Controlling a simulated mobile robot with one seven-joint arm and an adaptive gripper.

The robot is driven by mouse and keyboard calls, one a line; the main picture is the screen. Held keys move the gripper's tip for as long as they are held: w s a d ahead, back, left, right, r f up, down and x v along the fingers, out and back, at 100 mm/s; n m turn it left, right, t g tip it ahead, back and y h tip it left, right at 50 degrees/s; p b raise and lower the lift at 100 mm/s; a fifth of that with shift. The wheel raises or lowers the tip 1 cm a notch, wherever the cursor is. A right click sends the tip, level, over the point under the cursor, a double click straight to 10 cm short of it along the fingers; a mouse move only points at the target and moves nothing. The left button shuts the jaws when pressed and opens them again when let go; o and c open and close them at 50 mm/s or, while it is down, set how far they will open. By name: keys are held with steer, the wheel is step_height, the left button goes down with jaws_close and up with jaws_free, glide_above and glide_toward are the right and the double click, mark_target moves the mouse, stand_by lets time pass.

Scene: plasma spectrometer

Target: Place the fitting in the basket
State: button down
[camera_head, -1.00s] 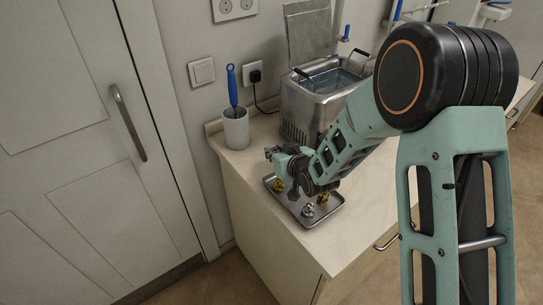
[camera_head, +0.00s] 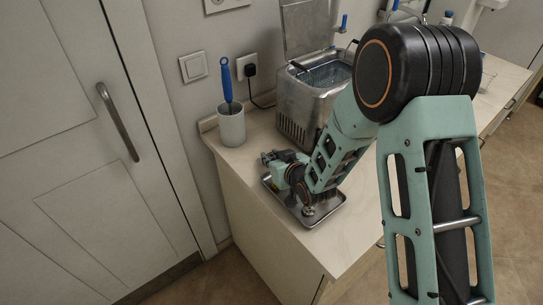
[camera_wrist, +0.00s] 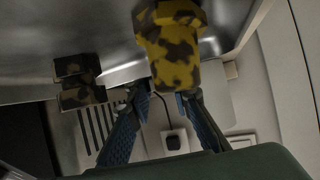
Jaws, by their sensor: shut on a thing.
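My gripper (camera_wrist: 165,105) is low over the metal tray (camera_head: 325,212) on the counter. In the wrist view its two blue-padded fingers are closed around the lower end of a yellow and dark mottled fitting (camera_wrist: 172,50). A second, darker brown mottled piece (camera_wrist: 78,82) shows to the left, apart from the fingers. In the head view my arm and gripper hide much of the tray. A small silvery piece (camera_head: 308,211) lies near the tray's front edge. The basket (camera_head: 325,76) appears to sit inside the open steel bath behind the tray; its inside is only partly visible.
The steel bath (camera_head: 298,105) stands behind the tray with its lid (camera_head: 308,28) raised. A white cup (camera_head: 231,127) with a blue-handled brush stands to the left near the wall. Bare counter lies between cup and tray. A door (camera_head: 75,150) is at the left.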

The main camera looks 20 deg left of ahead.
steer(key=shift+f, duration=0.15)
steer(key=c, duration=2.2)
jaws_free()
steer(key=o, duration=0.4)
steer(key=shift+o, duration=0.2)
steer(key=shift+r, duration=0.2)
